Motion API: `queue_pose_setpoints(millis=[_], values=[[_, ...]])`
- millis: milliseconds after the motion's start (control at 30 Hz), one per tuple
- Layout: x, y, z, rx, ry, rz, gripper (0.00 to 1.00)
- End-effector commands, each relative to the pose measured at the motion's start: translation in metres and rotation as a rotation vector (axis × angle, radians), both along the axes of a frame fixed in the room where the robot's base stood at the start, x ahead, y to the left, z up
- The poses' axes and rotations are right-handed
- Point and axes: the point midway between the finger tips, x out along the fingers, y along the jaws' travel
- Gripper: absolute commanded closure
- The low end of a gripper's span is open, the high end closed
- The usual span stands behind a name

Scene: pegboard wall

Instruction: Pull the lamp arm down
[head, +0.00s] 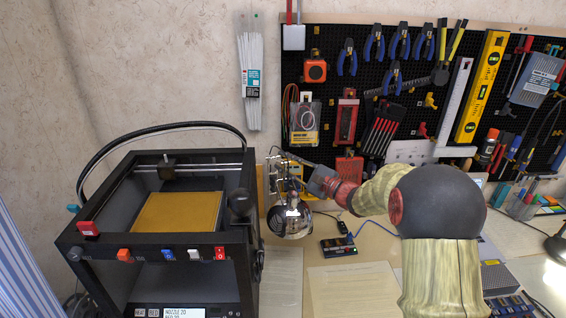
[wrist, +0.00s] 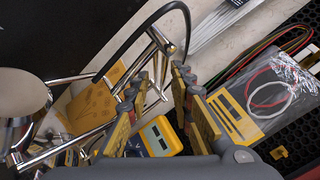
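The desk lamp has a shiny chrome shade (head: 290,218) and thin metal arm rods (head: 277,172), between the 3D printer and my arm in the head view. My gripper (head: 297,172) is at the lamp arm, partly blending with it. In the wrist view my gripper (wrist: 160,82) is open, with its two yellow-padded fingers apart. The lamp arm (wrist: 150,45) runs beside and partly behind the left finger there; I cannot tell whether they touch. The chrome shade (wrist: 22,98) is at the left edge of the wrist view.
A black 3D printer (head: 245,262) stands on the left. A pegboard (head: 335,95) with tools is behind. A yellow multimeter (wrist: 158,138) shows beyond the fingers in the wrist view. Paper sheets (head: 352,290) lie on the desk in front.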

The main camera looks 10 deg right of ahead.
Motion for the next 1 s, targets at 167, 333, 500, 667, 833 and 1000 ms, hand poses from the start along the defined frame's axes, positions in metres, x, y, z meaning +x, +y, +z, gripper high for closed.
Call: queue_pose_setpoints(millis=[167, 333, 500, 667, 833, 1000], values=[[-0.027, -0.022, -0.003, 0.001, 0.0, -0.004, 0.77], [-0.054, -0.044, -0.005, 0.001, 0.0, -0.006, 0.77], [-0.074, -0.059, -0.008, 0.002, 0.0, -0.006, 0.77], [-0.083, -0.065, -0.008, 0.001, -0.001, -0.003, 0.77], [-0.085, -0.066, -0.008, 0.001, -0.001, -0.003, 0.77], [-0.085, -0.066, -0.009, 0.001, -0.001, -0.003, 0.77]])
